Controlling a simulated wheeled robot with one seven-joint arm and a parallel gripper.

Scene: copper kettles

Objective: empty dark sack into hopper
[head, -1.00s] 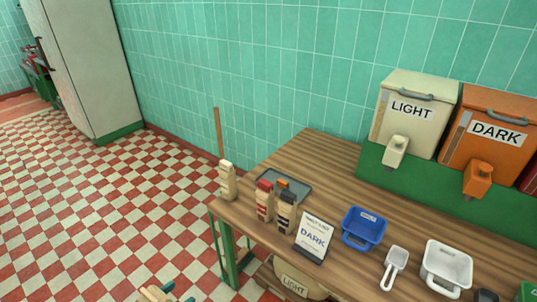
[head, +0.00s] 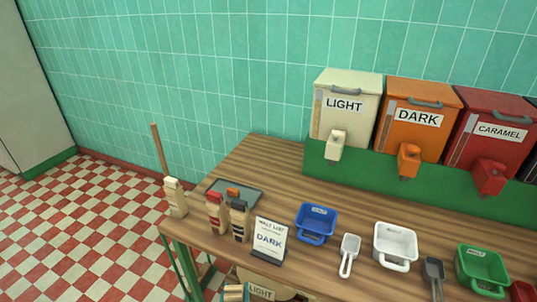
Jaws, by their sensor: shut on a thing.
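The orange DARK hopper (head: 416,122) stands on a green base at the back of the table, between the LIGHT and CARAMEL hoppers. Its grey lid handle lies on top, and its spout faces the front. At the bottom edge, left of centre, a small part of my gripper (head: 234,294) shows with teal edges around a tan piece. It is shut on that piece, most of which is cut off by the frame. No label shows on it, so I cannot tell whether it is the dark sack. A tan sack labelled LIGHT (head: 261,291) shows partly under the table.
On the wooden table (head: 262,160) stand bottles (head: 215,212), a DARK sign (head: 269,240), a blue tub (head: 316,223), a white tub (head: 395,246), a green tub (head: 482,270) and scoops. The LIGHT hopper (head: 345,108) and CARAMEL hopper (head: 492,135) flank DARK. Checkered floor at left is clear.

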